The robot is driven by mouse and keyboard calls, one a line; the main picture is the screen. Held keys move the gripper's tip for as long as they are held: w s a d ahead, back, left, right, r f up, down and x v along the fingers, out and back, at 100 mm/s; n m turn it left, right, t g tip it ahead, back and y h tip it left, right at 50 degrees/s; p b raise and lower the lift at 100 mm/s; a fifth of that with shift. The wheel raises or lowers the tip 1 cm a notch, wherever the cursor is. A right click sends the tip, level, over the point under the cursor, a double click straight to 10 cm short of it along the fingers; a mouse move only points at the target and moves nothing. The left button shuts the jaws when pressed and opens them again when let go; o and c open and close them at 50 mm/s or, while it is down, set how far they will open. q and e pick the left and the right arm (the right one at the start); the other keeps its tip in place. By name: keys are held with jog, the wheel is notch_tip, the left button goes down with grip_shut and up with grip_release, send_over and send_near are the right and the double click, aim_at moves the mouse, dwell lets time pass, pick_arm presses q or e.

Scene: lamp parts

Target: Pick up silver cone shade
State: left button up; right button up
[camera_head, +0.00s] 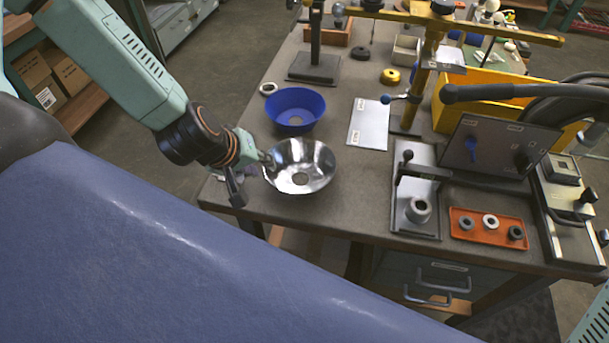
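The silver cone shade (318,177) is at the front left of the workbench, wide side up, with a hole in its bottom. I cannot tell whether it is resting flat on the bench. My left gripper (254,177) is at the left rim of the silver shade. Its two dark fingers are spread apart, one by the rim and one lower and to the left. The rim is very close to the far finger, and I cannot tell whether they touch. My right gripper is out of view.
A blue cone shade (295,105) sits just behind the silver one. A white-grey sheet (368,124), a metal fixture (418,209) and an orange tray (487,245) are to the right. A yellow post (421,75) and yellow bin (459,113) stand behind. The bench's front edge is close.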

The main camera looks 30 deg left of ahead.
aim_at(267, 170)
pick_arm(q)
jog(key=shift+w+a+f+b, duration=0.2)
jog(key=shift+a+f, duration=0.05)
jog(key=shift+f, duration=0.15)
jog(key=shift+w+a+f+b, duration=0.2)
jog(key=shift+f, duration=0.2)
jog(key=b+x, duration=0.2)
jog(key=shift+d+f, duration=0.25)
jog(key=shift+d, duration=0.05)
jog(key=shift+w+d+f+b, duration=0.25)
jog(key=shift+w+f+b, duration=0.1)
jog(key=shift+w+f, duration=0.1)
jog(key=shift+w+a, duration=0.15)
jog(key=shift+a, duration=0.25)
jog(key=shift+d+r, duration=0.15)
jog(key=shift+d, duration=0.15)
jog(key=c, duration=0.4)
jog(key=shift+c, duration=0.9)
jog(key=shift+a, duration=0.15)
grip_shut()
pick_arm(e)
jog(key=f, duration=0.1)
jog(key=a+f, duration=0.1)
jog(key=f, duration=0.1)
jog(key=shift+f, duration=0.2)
